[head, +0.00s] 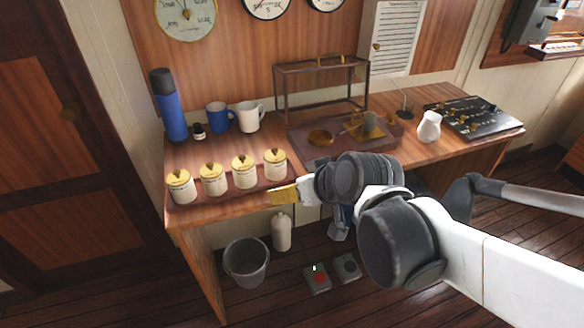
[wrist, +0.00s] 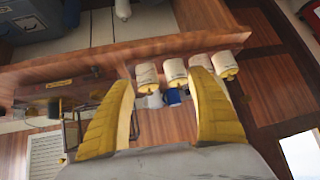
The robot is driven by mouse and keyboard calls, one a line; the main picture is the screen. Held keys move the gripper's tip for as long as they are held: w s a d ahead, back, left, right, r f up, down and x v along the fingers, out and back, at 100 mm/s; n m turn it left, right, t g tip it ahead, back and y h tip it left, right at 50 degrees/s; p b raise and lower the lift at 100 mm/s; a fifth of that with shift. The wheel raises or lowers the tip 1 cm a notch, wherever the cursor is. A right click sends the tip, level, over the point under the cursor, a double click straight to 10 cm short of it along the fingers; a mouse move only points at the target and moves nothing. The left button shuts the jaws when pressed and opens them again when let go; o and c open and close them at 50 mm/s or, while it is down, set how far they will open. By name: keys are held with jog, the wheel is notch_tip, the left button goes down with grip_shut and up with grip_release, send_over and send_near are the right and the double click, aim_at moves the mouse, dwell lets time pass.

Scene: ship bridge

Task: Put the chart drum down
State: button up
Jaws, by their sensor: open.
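A small grey-green cylinder (head: 371,121), which looks like the chart drum, stands among brass parts on the dark wooden base (head: 312,141) of an instrument on the desk. I cannot tell exactly what it rests on. A flat round brass piece (head: 320,137) is to its left on the same base. My gripper (head: 284,194) is at the desk's front edge, beside the right end of the canister row and apart from the drum. In the wrist view my gripper's yellow fingers (wrist: 160,84) are spread with nothing between them. The drum is not clear in that view.
Several white brass-lidded canisters (head: 212,181) stand in a tray at the front left. Behind are a blue flask (head: 168,106), a blue mug (head: 217,117) and a white mug (head: 249,116). An open frame (head: 321,67) rises behind the base. A white jar (head: 429,126) stands right.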

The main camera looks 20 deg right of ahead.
jog(key=s+d+r+m+g+h, duration=0.1)
jog(key=s+h, duration=0.1)
jog(key=s, duration=0.6)
jog(key=shift+s+d+r+g, duration=0.15)
jog(key=shift+d+g, duration=0.15)
jog(key=shift+d, duration=0.05)
